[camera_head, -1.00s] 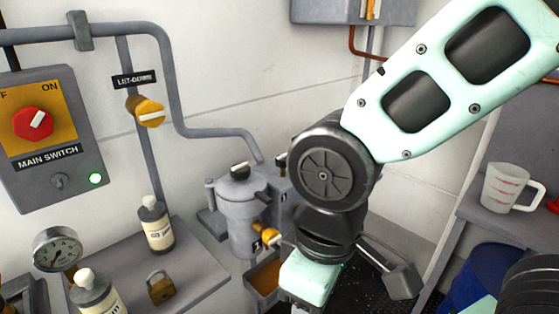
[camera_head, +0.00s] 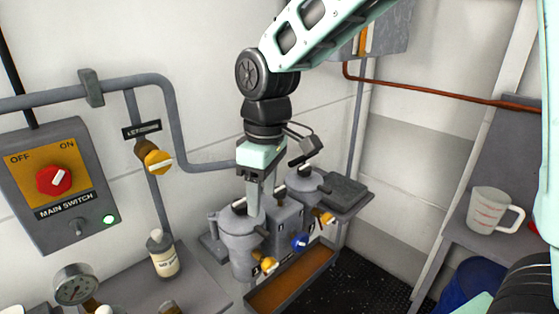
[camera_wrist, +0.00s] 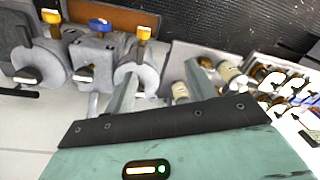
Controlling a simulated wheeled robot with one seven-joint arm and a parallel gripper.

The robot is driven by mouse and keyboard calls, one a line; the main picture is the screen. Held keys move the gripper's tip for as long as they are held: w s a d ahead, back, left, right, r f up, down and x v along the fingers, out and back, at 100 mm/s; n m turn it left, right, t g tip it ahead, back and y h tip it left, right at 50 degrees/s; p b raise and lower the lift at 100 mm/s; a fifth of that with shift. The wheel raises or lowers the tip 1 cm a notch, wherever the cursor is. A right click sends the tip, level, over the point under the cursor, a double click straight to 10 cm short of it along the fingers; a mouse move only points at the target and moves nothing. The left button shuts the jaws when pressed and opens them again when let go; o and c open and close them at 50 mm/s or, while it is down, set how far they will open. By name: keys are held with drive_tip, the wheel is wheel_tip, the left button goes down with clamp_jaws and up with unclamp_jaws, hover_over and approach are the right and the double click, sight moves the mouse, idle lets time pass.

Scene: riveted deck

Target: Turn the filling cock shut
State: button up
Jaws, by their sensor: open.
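No label reading "filling" is legible. Two grey round pots, the left (camera_head: 232,255) and the right (camera_head: 303,188), flank a grey box (camera_head: 287,221). Low on their fronts are a left yellow cock (camera_head: 268,264), a blue cock (camera_head: 300,242) and a right yellow cock (camera_head: 327,219). The left pot has a dark, pale-topped handle (camera_head: 239,207) on its lid. My gripper (camera_head: 254,210) points down over this pot, beside that handle. In the wrist view my gripper (camera_wrist: 163,75) has spread, empty fingers; the left one partly covers the left pot (camera_wrist: 149,76).
A yellow wall cock (camera_head: 158,162) sits under a blurred label (camera_head: 142,130). The main switch panel (camera_head: 55,190) is at left. A bottle (camera_head: 163,255) and gauge (camera_head: 76,284) stand front left. A trough (camera_head: 292,280) lies before the pots. A jug (camera_head: 494,211) stands right.

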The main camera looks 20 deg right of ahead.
wheel_tip(320, 180, up, 8)
drive_tip(key=n+h+p, duration=0.1)
drive_tip(key=p, duration=0.5)
hover_over(280, 189)
wheel_tip(280, 189, down, 18)
drive_tip(key=p, duration=0.4)
drive_tip(key=shift+w+r, duration=0.1)
drive_tip(key=c, duration=1)
